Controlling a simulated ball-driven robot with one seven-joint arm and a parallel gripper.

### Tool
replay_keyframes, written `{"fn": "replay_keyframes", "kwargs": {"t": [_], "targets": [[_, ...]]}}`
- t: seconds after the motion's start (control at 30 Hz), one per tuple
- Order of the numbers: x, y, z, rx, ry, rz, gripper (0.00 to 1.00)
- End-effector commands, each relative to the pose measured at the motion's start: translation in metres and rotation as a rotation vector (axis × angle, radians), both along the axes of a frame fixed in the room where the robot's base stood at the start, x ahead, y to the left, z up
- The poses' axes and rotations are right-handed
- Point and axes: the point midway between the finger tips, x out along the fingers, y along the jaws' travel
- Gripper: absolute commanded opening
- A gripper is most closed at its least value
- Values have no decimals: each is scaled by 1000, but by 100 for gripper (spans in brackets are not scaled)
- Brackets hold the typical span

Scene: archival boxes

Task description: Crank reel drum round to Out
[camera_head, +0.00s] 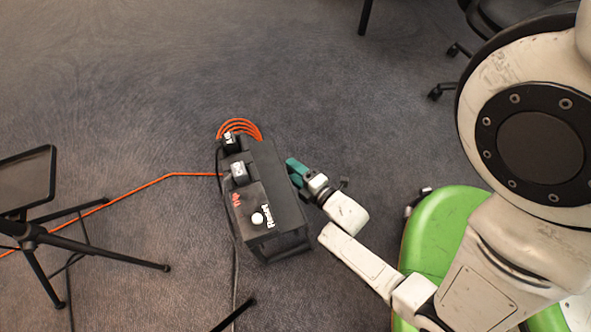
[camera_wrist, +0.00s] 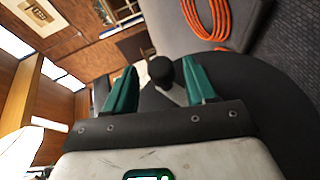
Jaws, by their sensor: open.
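The cable reel (camera_head: 275,180) is a black box on the carpet with an orange cable coil (camera_head: 240,126) at its far end. Its top has a white button marked Reset (camera_head: 257,218) and small labels too small to read surely. My gripper (camera_head: 297,168) is at the reel's right side, teal fingers toward it. In the wrist view, the open fingers (camera_wrist: 160,68) stand either side of a black crank knob (camera_wrist: 161,71) on a short grey stem, with gaps showing. Behind it is the dark round drum face (camera_wrist: 250,95). The orange coil (camera_wrist: 208,22) shows above.
An orange cable (camera_head: 140,187) runs left from the reel past a black tripod stand (camera_head: 95,245). A thin dark cable (camera_head: 235,265) runs along the reel's left side. Wheeled chair legs (camera_head: 440,80) are at upper right. Carpet above the reel is clear.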

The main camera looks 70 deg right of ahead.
Motion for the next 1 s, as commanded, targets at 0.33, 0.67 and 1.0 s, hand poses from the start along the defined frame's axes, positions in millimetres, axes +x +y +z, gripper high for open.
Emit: {"fn": "replay_keyframes", "kwargs": {"t": [0.33,0.67,1.0], "targets": [[-9,3,50,-2,-4,0,61],[-58,20,100,0,0,1,56],[-116,39,124,-1,0,1,56]]}}
